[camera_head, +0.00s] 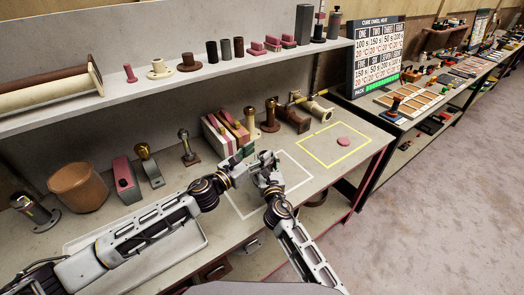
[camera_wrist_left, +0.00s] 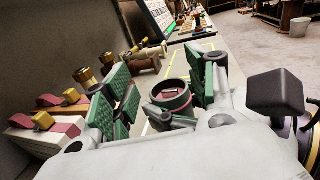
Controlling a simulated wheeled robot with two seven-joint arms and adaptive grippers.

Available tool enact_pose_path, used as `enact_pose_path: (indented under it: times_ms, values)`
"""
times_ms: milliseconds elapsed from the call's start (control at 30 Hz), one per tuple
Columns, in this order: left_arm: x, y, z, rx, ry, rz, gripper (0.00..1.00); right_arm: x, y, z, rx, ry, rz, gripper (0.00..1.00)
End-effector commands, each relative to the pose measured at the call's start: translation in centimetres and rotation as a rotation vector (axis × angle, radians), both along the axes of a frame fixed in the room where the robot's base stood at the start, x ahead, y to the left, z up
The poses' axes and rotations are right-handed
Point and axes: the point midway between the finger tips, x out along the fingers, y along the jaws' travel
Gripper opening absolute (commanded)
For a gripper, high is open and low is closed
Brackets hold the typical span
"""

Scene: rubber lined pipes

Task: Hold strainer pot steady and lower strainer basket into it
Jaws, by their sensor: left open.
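My left gripper (camera_head: 244,166) is open over the white-outlined square (camera_head: 299,171) on the bench. Whether its pads touch the pot cannot be told. My right gripper (camera_head: 268,172) is close beside it, over the same square; its fingertips and anything in them are unclear. In the head view the grippers largely hide the pot. I cannot pick out the strainer basket with certainty.
A pink disc (camera_head: 343,142) lies in the yellow-outlined area to the right. Brass-topped fittings, tan and brown flanged pipes (camera_head: 316,107) and pink-and-white blocks (camera_head: 219,135) stand along the back. A brown pot (camera_head: 78,188) and a pale tray (camera_head: 190,247) are at left.

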Motion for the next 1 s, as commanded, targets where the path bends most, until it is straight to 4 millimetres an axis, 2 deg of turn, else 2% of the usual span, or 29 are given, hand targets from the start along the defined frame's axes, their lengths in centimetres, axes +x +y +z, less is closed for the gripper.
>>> enact_pose_path:
  times_ms: [533, 1000]
  values:
    - [-3.7, 3.0, -0.1, 0.001, 0.002, -0.001, 0.57, 0.0, 0.0, 0.0, 0.000, 0.001, 0.000, 0.06]
    - [-5.7, 4.7, 0.0, -0.001, 0.002, -0.001, 0.57, 0.0, 0.0, 0.0, 0.000, 0.001, 0.000, 0.06]
